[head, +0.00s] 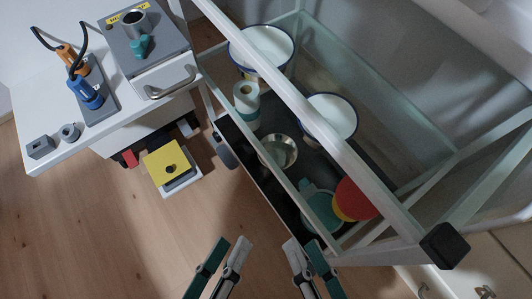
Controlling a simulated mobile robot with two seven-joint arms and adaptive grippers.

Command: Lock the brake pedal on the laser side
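No part is clearly marked as the brake pedal. A low block with a yellow top and a black knob (169,168) sits on the floor beside the white cabinet. A small red part (130,158) shows at the cabinet's foot, and a dark rounded part (225,155) sits low at the glass-sided frame's left corner. Which of these is a pedal, I cannot tell. My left gripper (232,240) and my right gripper (303,244) are at the bottom of the view. Both have parted fingertips, hold nothing and are apart from these parts.
The glass-sided frame (300,103) holds bowls, a roll and coloured items. The white counter (50,98) bears a grey device (145,45) with a yellow label and blue and orange cabled handpieces (85,93). The wooden floor (90,230) is clear at lower left.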

